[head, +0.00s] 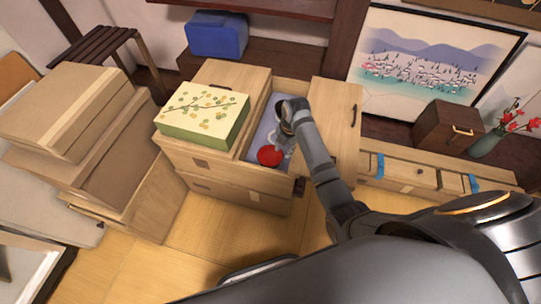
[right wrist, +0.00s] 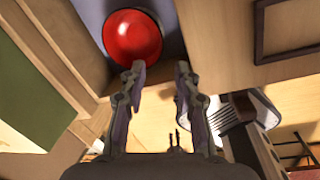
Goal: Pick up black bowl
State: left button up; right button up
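A round bowl (head: 270,156) with a red inside lies in the open top drawer of the wooden cabinet, near the drawer's front. In the right wrist view the bowl (right wrist: 132,37) shows a red inside with a thin dark rim; its outer side is mostly hidden. My right gripper (head: 283,143) reaches down into the drawer beside the bowl. In the right wrist view its two fingers (right wrist: 161,72) are apart with nothing between them, and the left fingertip is close to the bowl's rim. My left gripper is not in view.
The open drawer (head: 262,120) has a bluish lining and wooden walls close around the right gripper. A green patterned box (head: 203,117) sits on the cabinet left of the drawer. Cardboard boxes (head: 75,115) are stacked farther left. A low drawer unit (head: 410,177) stands right.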

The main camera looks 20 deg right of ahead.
aim_at(270, 159)
jog(key=f+b, duration=0.1)
jog(key=f, duration=0.2)
jog(key=a+f+b, duration=0.1)
jog(key=f, duration=0.3)
jog(key=f+b, duration=0.1)
jog(key=f, duration=0.3)
jog(key=shift+w+a+f+b, duration=0.15)
jog(key=shift+w+b, duration=0.2)
jog(key=shift+f, duration=0.15)
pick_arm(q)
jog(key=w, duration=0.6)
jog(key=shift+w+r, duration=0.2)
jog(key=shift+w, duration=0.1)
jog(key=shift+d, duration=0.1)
pick_arm(e)
grip_shut()
